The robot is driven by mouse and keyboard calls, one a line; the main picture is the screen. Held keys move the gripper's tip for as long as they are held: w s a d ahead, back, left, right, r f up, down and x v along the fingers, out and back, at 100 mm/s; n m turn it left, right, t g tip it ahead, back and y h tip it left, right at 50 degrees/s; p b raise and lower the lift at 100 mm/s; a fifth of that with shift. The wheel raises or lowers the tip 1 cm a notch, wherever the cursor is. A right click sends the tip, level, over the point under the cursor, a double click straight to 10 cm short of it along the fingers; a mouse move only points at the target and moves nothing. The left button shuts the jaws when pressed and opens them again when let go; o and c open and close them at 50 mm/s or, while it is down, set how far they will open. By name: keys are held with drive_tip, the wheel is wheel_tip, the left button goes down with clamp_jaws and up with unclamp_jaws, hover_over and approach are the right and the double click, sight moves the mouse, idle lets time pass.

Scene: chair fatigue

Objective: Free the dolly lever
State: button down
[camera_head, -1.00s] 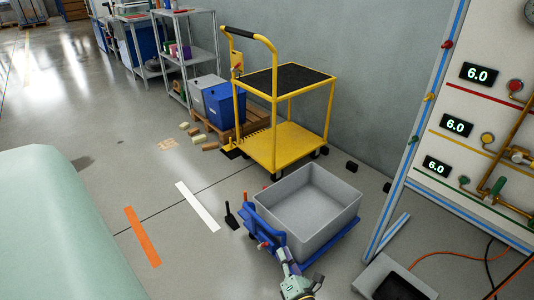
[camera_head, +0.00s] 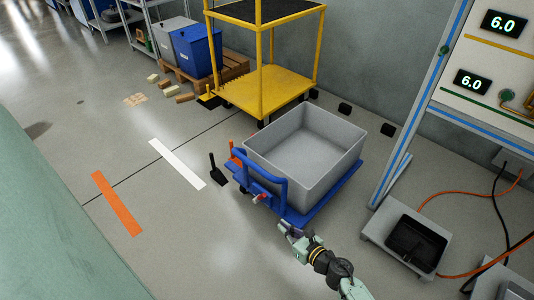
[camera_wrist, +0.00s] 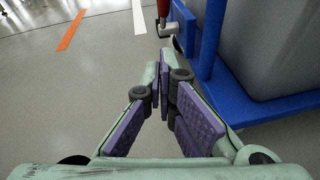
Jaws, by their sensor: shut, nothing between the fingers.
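The blue dolly (camera_head: 311,216) stands on the floor and carries a grey bin (camera_head: 305,155). At its front left is a blue upright handle (camera_head: 266,186). A small red lever (camera_head: 262,197) with a pale metal part sits at the foot of the handle. In the wrist view the red lever (camera_wrist: 163,10) shows at the top edge, partly cut off, beyond the fingertips. My gripper (camera_head: 288,230) is low in front of the dolly, below and right of the lever and apart from it. In the wrist view my gripper (camera_wrist: 163,75) has its purple-padded fingers together and empty.
An orange lever (camera_head: 236,152) and a black pedal (camera_head: 217,170) stand left of the dolly. A yellow cart (camera_head: 270,85) is behind it. A panel stand with a black tray (camera_head: 416,243) and hoses is at right. Floor at left is clear, with orange (camera_head: 117,203) and white stripes (camera_head: 178,163).

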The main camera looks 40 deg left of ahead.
sight(260, 198)
drive_tip(key=w+a, duration=0.2)
drive_tip(key=a, duration=0.7)
drive_tip(key=shift+w+a, duration=0.15)
drive_tip(key=shift+w, duration=0.05)
